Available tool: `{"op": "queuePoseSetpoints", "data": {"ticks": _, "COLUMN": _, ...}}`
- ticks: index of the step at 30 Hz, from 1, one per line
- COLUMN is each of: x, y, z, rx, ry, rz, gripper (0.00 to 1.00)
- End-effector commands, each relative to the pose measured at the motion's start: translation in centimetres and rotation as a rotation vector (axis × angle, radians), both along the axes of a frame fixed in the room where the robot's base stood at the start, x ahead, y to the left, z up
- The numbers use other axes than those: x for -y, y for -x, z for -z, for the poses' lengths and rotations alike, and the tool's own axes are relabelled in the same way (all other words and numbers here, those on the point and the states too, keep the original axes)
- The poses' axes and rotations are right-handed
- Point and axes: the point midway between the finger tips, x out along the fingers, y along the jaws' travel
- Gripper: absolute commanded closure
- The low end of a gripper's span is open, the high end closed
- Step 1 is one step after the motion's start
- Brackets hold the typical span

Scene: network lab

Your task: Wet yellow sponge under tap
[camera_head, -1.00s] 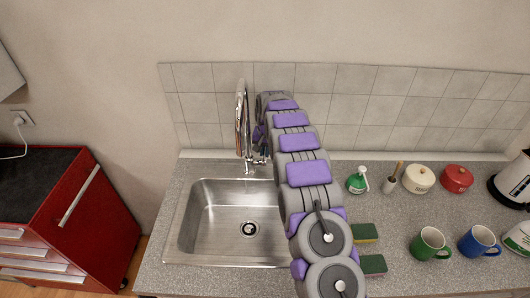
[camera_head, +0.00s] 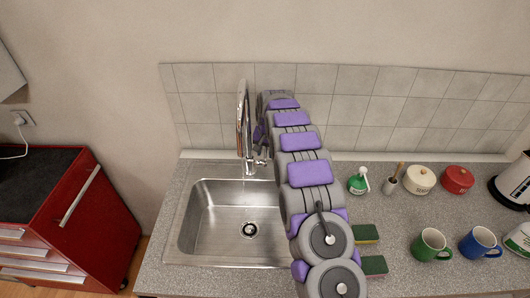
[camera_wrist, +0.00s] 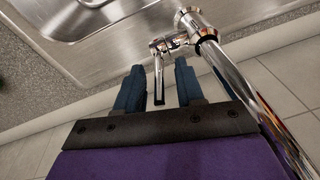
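The chrome tap (camera_head: 243,122) stands at the back edge of the steel sink (camera_head: 205,262). Its lever (camera_wrist: 159,80) shows in the wrist view between the two blue fingers of my gripper (camera_wrist: 158,80). The fingers are apart, with the lever's dark end in the gap; whether they touch it I cannot tell. In the head view my arm hides most of the gripper behind the tap's right side. Two yellow-and-green sponges lie on the counter right of my arm: a rear sponge (camera_head: 366,233) and a front sponge (camera_head: 374,265). No water stream shows.
A green bottle (camera_head: 358,181), a white pot (camera_head: 420,179) and a red pot (camera_head: 457,179) stand at the back right. A green mug (camera_head: 430,244), a blue mug (camera_head: 479,242) and a kettle (camera_head: 514,182) are farther right. The tiled wall (camera_head: 400,105) is close behind.

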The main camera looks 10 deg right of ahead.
Motion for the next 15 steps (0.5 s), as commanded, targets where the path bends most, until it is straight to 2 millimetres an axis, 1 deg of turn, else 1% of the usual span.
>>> {"op": "queuePoseSetpoints", "data": {"ticks": 5, "x": 0.1, "y": 0.4, "z": -3.0, "rx": 0.002, "ry": 0.0, "rz": 0.0, "gripper": 0.62}}
{"op": "queuePoseSetpoints", "data": {"ticks": 15, "x": 0.2, "y": 1.3, "z": -10.6, "rx": 0.006, "ry": 0.0, "rz": 0.0, "gripper": 0.62}}
